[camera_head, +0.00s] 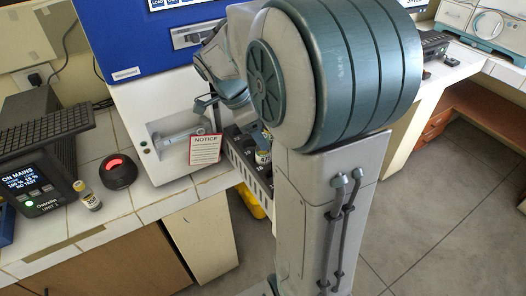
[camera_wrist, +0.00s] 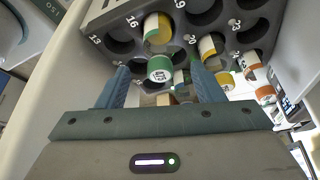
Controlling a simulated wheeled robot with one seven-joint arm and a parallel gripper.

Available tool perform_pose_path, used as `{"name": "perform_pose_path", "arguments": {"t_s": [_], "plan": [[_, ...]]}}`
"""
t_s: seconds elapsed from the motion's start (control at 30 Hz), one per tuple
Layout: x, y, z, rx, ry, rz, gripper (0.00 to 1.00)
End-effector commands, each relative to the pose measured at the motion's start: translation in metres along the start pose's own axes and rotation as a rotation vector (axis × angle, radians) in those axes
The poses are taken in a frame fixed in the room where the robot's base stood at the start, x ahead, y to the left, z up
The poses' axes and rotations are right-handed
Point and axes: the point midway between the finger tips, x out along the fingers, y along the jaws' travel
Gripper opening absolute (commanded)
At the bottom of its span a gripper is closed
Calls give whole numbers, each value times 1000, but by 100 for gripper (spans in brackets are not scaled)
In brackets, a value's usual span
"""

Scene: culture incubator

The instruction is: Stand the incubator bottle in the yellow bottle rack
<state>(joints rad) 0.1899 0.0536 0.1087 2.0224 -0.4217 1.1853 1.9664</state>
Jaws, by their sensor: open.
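In the wrist view my gripper (camera_wrist: 160,68) is open, its two blue fingers pointing into a dark rack (camera_wrist: 100,22) with numbered round slots. A bottle with a white and yellow body (camera_wrist: 157,30) and a green cap stands near number 16. Its cap appears between my fingertips, with room on both sides; I cannot tell how deep the fingers reach. Which bottle is the task's is not marked. In the head view my arm hides most of the rack. A yellow object (camera_head: 250,200), possibly the yellow rack, shows partly below it.
Other bottles (camera_wrist: 207,46) with green or orange caps stand to the right in the wrist view. In the head view, a small bottle (camera_head: 87,195) stands on the tiled bench beside a black device (camera_head: 45,180) and a red-lit round device (camera_head: 118,171).

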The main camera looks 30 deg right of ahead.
Motion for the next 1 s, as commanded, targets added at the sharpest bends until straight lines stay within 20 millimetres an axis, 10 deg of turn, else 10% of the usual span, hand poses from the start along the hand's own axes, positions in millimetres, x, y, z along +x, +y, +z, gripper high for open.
{"name": "perform_pose_path", "arguments": {"t_s": [0.47, 0.7, 1.0], "plan": [[29, 0, 1, 0, 0, 0, 61], [29, 0, 1, 0, 0, 0, 1], [23, 0, -1, 2, 0, -4, 0]]}}
